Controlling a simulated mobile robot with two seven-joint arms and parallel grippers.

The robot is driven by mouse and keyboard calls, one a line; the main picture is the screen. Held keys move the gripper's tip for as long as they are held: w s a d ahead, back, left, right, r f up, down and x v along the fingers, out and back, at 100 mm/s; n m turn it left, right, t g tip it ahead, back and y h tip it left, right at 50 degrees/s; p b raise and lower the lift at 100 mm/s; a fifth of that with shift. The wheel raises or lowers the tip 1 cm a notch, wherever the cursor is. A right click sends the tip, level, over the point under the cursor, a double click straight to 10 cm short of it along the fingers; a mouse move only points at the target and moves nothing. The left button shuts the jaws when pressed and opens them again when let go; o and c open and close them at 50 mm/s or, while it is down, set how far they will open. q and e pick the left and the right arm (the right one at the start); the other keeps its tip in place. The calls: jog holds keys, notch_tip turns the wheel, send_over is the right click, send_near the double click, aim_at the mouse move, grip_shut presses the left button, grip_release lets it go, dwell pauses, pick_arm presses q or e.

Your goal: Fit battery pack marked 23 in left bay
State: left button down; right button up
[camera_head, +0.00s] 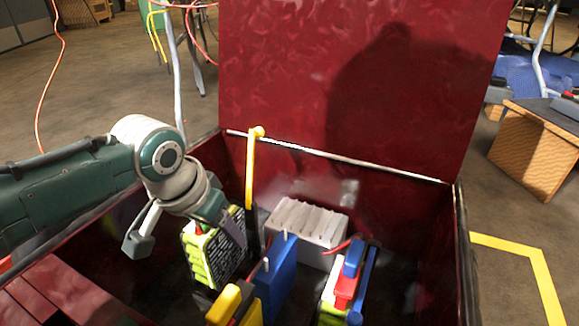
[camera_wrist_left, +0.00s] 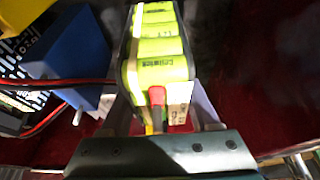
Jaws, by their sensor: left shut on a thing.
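My left gripper (camera_head: 190,232) is shut on a lime-green battery pack (camera_head: 202,262) with a black grille-like side, inside a dark red open box (camera_head: 360,205). In the left wrist view, the pack (camera_wrist_left: 160,48) stretches away from the gripper (camera_wrist_left: 165,112), with a red piece and a white label (camera_wrist_left: 180,100) at its near end between the fingers. I cannot read a 23 on it. The pack's lower end is hidden in the head view, so I cannot tell whether it touches the floor or sits in a bay. My right gripper is out of view.
A yellow lever (camera_head: 251,170) stands upright just right of the held pack. A blue block (camera_head: 275,277) and yellow part (camera_head: 224,304) are close in front. A white ridged block (camera_head: 305,224) stands behind, and a red, white and blue assembly (camera_head: 346,285) is to the right.

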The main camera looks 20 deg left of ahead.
aim_at(202, 228)
pick_arm(q)
jog(key=shift+s+b+x, duration=0.15)
jog(key=shift+b+x, duration=0.35)
jog(key=shift+x, duration=0.15)
jog(key=shift+s+b+x, duration=0.15)
jog(key=shift+b+x, duration=0.3)
jog(key=shift+x, duration=0.15)
dwell(0.7)
jog(key=shift+c, duration=2.2)
grip_release()
jog(key=shift+f, duration=0.1)
jog(key=shift+o, duration=2)
jog(key=shift+s+f, duration=0.2)
jog(key=shift+f, duration=0.05)
jog(key=p+v, duration=1)
jog(key=shift+w+r, duration=0.15)
jog(key=shift+r, duration=0.05)
